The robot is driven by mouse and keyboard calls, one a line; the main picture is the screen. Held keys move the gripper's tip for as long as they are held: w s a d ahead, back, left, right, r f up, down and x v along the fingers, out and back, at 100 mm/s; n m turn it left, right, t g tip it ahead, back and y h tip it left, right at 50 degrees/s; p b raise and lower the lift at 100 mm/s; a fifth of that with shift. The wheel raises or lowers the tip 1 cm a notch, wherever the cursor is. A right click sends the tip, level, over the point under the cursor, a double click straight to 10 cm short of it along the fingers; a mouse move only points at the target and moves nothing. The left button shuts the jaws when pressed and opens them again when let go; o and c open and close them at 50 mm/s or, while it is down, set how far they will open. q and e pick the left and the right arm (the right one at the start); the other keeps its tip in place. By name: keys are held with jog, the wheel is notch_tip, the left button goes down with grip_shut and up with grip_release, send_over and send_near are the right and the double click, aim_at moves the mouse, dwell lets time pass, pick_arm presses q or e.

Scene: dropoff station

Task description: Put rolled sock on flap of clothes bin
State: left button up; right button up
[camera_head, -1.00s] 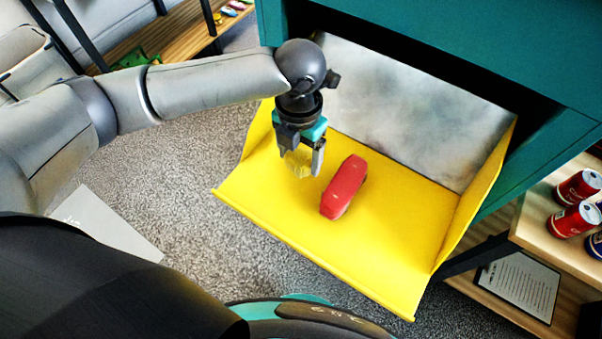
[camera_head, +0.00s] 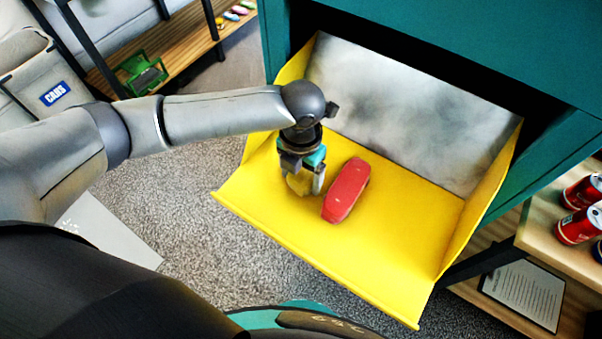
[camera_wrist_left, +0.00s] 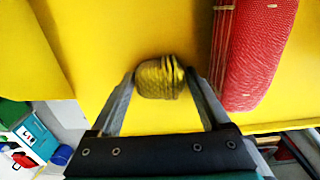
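The rolled sock (camera_wrist_left: 158,78) is a small yellow, ribbed bundle. In the wrist view it sits between the two fingertips of my left gripper (camera_wrist_left: 160,85), which touch its sides. In the head view the left gripper (camera_head: 304,188) is low over the yellow flap (camera_head: 385,255) of the teal clothes bin (camera_head: 480,45), with the yellow sock (camera_head: 299,183) in its fingers. Whether the sock touches the flap is hard to tell. My right gripper is not in view.
A red fabric item (camera_head: 347,190) lies on the flap just right of the left gripper; it also shows in the wrist view (camera_wrist_left: 255,50). Red cans (camera_head: 578,226) stand on a wooden shelf at right. The flap's front and right are clear.

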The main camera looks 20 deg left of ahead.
aim_at(301, 176)
pick_arm(q)
jog(key=shift+o, duration=1.3)
jog(key=shift+r, duration=0.1)
notch_tip(301, 176, up, 12)
jog(key=p, duration=0.2)
jog(key=shift+r, duration=0.1)
